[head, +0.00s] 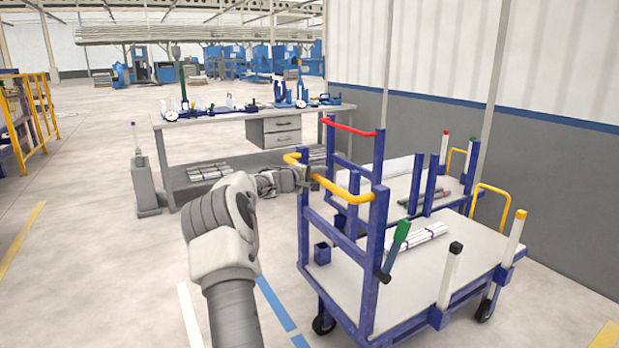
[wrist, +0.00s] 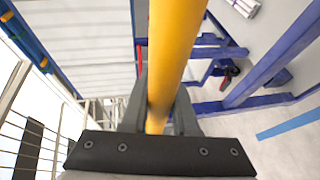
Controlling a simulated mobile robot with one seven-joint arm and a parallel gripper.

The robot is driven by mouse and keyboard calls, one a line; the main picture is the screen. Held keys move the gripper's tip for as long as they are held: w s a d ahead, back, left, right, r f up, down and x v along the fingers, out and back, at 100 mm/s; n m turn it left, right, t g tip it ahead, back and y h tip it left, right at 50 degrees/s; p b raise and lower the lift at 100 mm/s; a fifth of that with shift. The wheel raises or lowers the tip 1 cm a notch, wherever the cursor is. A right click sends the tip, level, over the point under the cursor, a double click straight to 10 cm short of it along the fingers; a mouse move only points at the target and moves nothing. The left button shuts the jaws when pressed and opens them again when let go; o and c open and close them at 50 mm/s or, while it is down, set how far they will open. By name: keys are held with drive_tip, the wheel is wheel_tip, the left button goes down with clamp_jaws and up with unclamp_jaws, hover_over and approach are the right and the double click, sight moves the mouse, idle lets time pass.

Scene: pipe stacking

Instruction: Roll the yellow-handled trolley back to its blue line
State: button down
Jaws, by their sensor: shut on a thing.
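The yellow-handled trolley (head: 372,287) is blue with a pale deck and stands at the right in the head view. Its yellow handle (head: 339,188) runs across the near left end. My gripper (head: 308,180) reaches the handle from the left. In the wrist view the yellow bar (wrist: 172,55) passes between the fingers of my gripper (wrist: 160,118), which is shut on it. A blue floor line (head: 276,304) lies left of the trolley, partly hidden by my arm. A blue line also shows in the wrist view (wrist: 290,125).
A red-handled trolley (head: 350,128) stands close behind. A workbench (head: 172,122) with tools is beyond. A grey wall (head: 450,120) bounds the right. A white line (head: 189,315) lies left of the blue one. The floor at left is open.

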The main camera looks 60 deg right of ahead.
drive_tip(key=shift+s+d, duration=0.4)
drive_tip(key=shift+d, duration=0.15)
drive_tip(key=c, duration=0.7)
unclamp_jaws()
drive_tip(key=shift+w+a, duration=0.1)
drive_tip(key=v, duration=1.7)
drive_tip(key=shift+a+r, duration=0.1)
drive_tip(key=shift+r, duration=0.05)
